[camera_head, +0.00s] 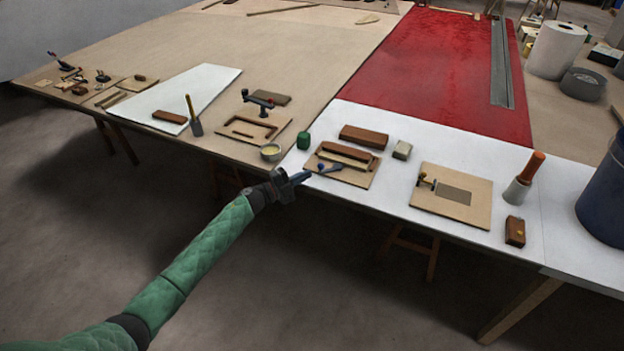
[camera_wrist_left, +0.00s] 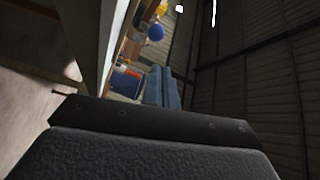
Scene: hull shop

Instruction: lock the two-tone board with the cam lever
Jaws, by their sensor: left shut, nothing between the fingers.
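The fixture base (camera_head: 354,181), a tan panel, lies near the front edge of the white table area. On it, a brown and pale board (camera_head: 345,155), seemingly the two-tone board, lies by a brown rail; whether it is fully seated is too small to tell. The cam lever (camera_head: 333,169) is dark blue with a blue ball knob (camera_head: 321,166), at the base's front left. My right gripper is out of view.
A green container (camera_head: 303,141) and a bowl (camera_head: 271,152) stand left of the fixture. Another fixture panel (camera_head: 473,212) lies to the right. Free floor lies before the table edge.

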